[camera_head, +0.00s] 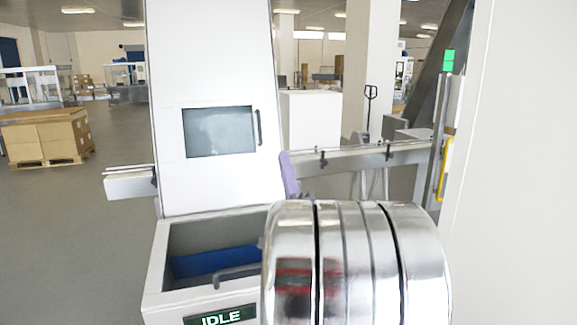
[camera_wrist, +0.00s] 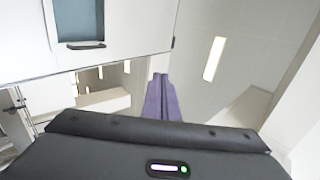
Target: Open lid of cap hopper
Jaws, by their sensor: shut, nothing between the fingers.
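A white machine cabinet (camera_head: 215,185) with a dark window (camera_head: 219,131) and an upright handle (camera_head: 258,127) fills the middle of the head view. Below it is an open-looking hopper box (camera_head: 157,272) with blue material (camera_head: 215,260) inside. A curved grey handle (camera_head: 236,272) crosses the box's front right; whether it sits on a clear lid I cannot tell. My gripper (camera_head: 289,172) shows as a purple piece right of the cabinet, above the box. In the wrist view my gripper (camera_wrist: 160,78) has its purple fingers together and empty. The cabinet window (camera_wrist: 78,20) is at upper left, apart from them.
A display reading IDLE (camera_head: 221,318) is on the box front. My shiny metal arm hides the box's right side. A conveyor rail (camera_head: 350,158) runs behind to the right. A plain white surface (camera_head: 520,160) fills the right edge. Cartons (camera_head: 45,137) stand far left beyond open floor.

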